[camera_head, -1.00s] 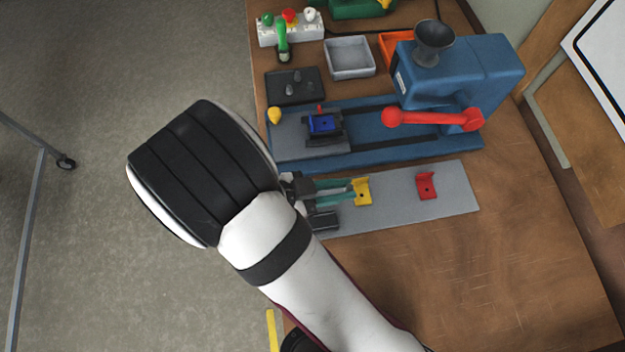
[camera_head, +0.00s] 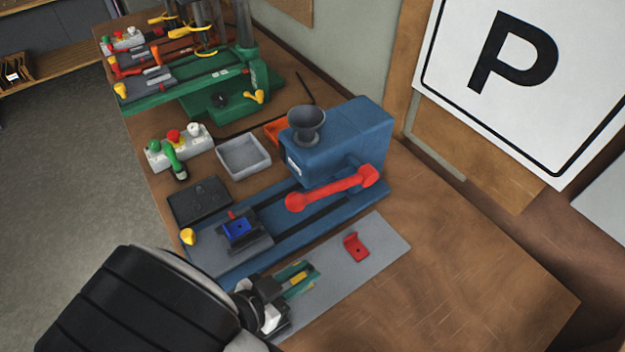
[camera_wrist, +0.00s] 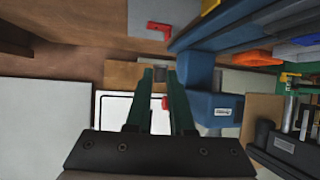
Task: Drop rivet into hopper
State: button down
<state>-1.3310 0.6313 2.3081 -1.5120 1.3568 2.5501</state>
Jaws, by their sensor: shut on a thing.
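My gripper (camera_head: 312,272) is low in the head view, over the grey plate, with its green fingers pointing up and right. In the wrist view the fingers (camera_wrist: 160,76) are close together on a small grey thing (camera_wrist: 159,76), which looks like the rivet; its shape is hard to make out. In the head view the rivet is hidden by the fingers. The dark grey funnel-shaped hopper (camera_head: 306,122) stands on top of the blue machine (camera_head: 345,140), well apart from my gripper, above it in the picture.
A red lever (camera_head: 330,188) sticks out from the machine's front. A red bracket (camera_head: 356,247) sits on the grey plate (camera_head: 385,240). A black block (camera_head: 200,200), a grey bin (camera_head: 243,157) and an orange bin (camera_head: 276,131) lie left of the machine. The wood at right is clear.

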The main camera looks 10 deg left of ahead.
jog(key=w+a+r, duration=0.2)
jog(key=r, duration=0.8)
jog(key=w+a+r, duration=0.3)
jog(key=r, duration=0.6)
jog(key=w+d+r+n+y, duration=0.1)
jog(key=w+d+r, duration=0.25)
jog(key=d, duration=0.35)
jog(key=w+d+r+n+t+y, duration=0.1)
jog(key=w+d+r, duration=0.25)
jog(key=d, duration=0.35)
jog(key=w+d+r+n+y, duration=0.1)
jog(key=w+d+r, duration=0.2)
jog(key=w+d, duration=0.3)
jog(key=w+a+f+m+g+h, duration=0.1)
jog(key=w+a+f, duration=0.1)
jog(key=a, duration=0.7)
jog(key=w+a+f+m+h, duration=0.2)
jog(key=a+f, duration=0.1)
jog(key=a, duration=0.6)
notch_tip(320, 180, down, 4)
jog(key=shift+a+f, duration=0.15)
jog(key=shift+f, duration=0.7)
